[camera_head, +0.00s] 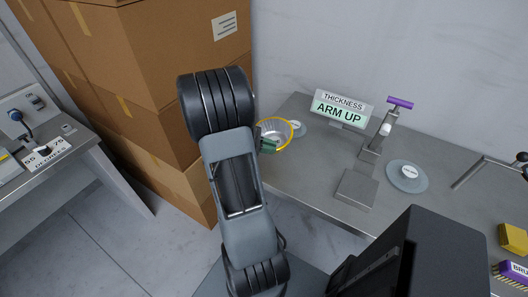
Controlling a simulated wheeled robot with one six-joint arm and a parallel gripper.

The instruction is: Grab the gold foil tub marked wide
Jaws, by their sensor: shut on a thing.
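A tub with a wide gold rim and a silvery fluted inside (284,142) shows just right of my arm, above the left end of the grey bench. My gripper (268,146) is mostly hidden behind my arm; a small green part of it shows at the tub's near left side. It is shut on the tub. The tub seems tilted with its mouth towards the camera. No "wide" mark can be read on it from here.
On the grey bench (321,193) stand a "THICKNESS ARM UP" sign (340,108), a gauge with a purple handle (400,103) and a round labelled disc (407,177). Another disc (298,127) lies behind the tub. Stacked cardboard boxes (150,60) stand left. A yellow block (513,238) sits right.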

